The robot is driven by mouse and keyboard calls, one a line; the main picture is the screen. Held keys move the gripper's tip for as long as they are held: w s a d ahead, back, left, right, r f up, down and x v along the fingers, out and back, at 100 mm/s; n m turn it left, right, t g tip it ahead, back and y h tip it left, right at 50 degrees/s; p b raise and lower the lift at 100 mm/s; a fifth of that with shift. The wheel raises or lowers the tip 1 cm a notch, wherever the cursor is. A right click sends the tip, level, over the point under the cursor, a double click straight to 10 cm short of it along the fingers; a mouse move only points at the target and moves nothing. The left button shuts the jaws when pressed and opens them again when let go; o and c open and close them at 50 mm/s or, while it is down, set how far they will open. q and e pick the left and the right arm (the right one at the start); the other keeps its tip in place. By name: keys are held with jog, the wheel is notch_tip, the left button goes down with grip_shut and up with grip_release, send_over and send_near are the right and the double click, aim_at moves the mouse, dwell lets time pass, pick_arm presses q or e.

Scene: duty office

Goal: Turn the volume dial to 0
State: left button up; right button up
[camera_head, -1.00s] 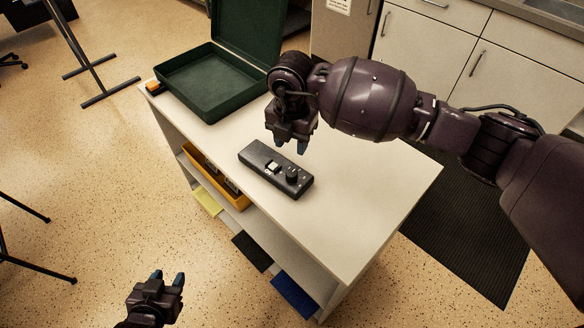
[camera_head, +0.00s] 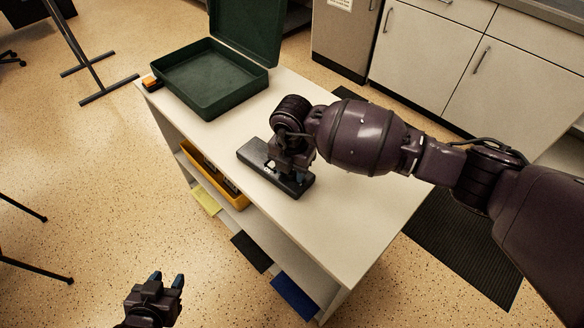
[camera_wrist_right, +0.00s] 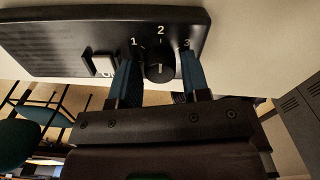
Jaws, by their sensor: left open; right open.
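The black control box (camera_head: 252,154) lies on the white table and also shows in the right wrist view (camera_wrist_right: 60,45). Its round black volume dial (camera_wrist_right: 160,64) sits under the numbers 1, 2 and 3; its faint pointer line appears to face the 2. No 0 shows. My right gripper (camera_head: 285,177) is down over the box, hiding the dial in the head view. Its blue fingers (camera_wrist_right: 160,82) are open, one on each side of the dial; contact is unclear. A white rocker switch (camera_wrist_right: 101,66) is left of the dial. My left gripper (camera_head: 167,281) is open and empty, low at the left.
An open green case (camera_head: 190,102) stands at the table's far end, beside a small orange and black item (camera_head: 151,83). The white table (camera_head: 345,215) is clear to the right of the box. A yellow bin (camera_head: 232,200) is on the shelf below.

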jog(key=shift+f, duration=0.1)
jog(key=c, duration=0.6)
pick_arm(q)
jog(key=shift+s+a+f, duration=0.1)
jog(key=shift+s+f, duration=0.15)
jog(key=shift+s, duration=0.2)
pick_arm(e)
jog(key=shift+c, duration=0.2)
